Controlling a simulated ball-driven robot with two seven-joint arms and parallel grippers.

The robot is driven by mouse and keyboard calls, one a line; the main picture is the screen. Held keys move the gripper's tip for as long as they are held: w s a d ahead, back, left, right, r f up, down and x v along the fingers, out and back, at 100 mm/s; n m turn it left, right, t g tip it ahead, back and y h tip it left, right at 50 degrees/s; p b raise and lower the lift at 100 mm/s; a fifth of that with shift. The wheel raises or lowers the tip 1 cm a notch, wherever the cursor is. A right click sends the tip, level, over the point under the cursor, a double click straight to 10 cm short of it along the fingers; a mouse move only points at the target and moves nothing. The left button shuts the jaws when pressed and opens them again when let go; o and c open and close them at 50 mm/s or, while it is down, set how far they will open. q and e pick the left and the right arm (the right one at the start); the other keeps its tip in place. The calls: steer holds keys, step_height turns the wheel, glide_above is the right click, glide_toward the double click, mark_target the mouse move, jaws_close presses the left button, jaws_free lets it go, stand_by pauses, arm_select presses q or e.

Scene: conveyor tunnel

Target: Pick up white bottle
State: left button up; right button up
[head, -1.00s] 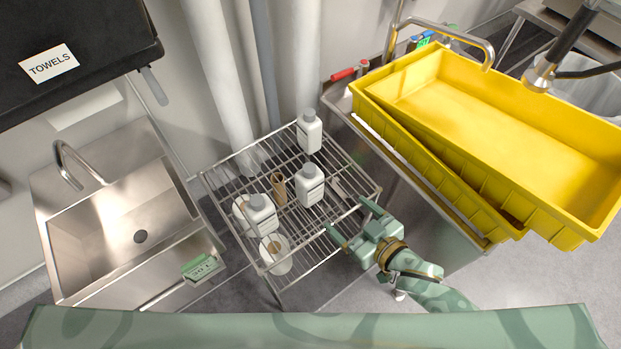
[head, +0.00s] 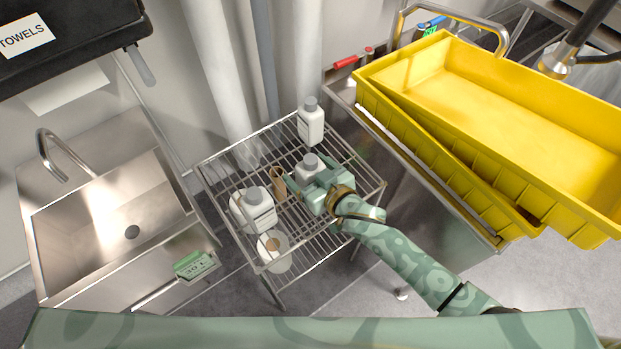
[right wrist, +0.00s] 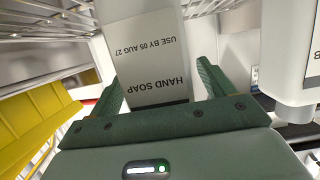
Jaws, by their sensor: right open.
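Several white bottles with grey caps stand upright on a wire rack shelf: one at the back (head: 311,127), one in the middle (head: 307,167) and one at the front left (head: 259,212). My right gripper (head: 304,172) is open at the middle bottle and partly hides it in the head view. In the right wrist view this bottle (right wrist: 148,60), labelled HAND SOAP, sits between the two open green fingers (right wrist: 158,85), with space visible beside it. Part of another white bottle (right wrist: 290,50) shows at the right edge there. My left gripper is not in view.
The wire rack (head: 222,165) also holds a brown roll (head: 278,183) and white rolls (head: 274,252). A steel sink (head: 110,215) is at left. Yellow trays (head: 490,110) stand close at right. A black towel dispenser (head: 85,50) hangs upper left.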

mark_target(306, 160)
steer(key=shift+w+a+f, duration=0.2)
steer(key=shift+w+a, duration=0.1)
steer(key=shift+w, duration=0.15)
steer(key=shift+r, duration=0.1)
steer(key=shift+c, duration=0.6)
steer(key=c, duration=1.2)
steer(key=shift+c, duration=0.2)
steer(key=shift+r, duration=0.15)
steer(key=shift+r, duration=0.3)
step_height(306, 160, up, 3)
steer(key=shift+f+p, duration=0.1)
steer(key=shift+p, duration=0.95)
steer(key=s+a+r+p, duration=0.1)
steer(key=s+r+p, duration=0.1)
steer(key=s+r, duration=0.2)
steer(key=s+r+p, duration=0.3)
steer(key=s+r, duration=0.2)
steer(key=s, duration=0.5)
steer(key=shift+a+r, duration=0.2)
steer(key=shift+a, duration=0.2)
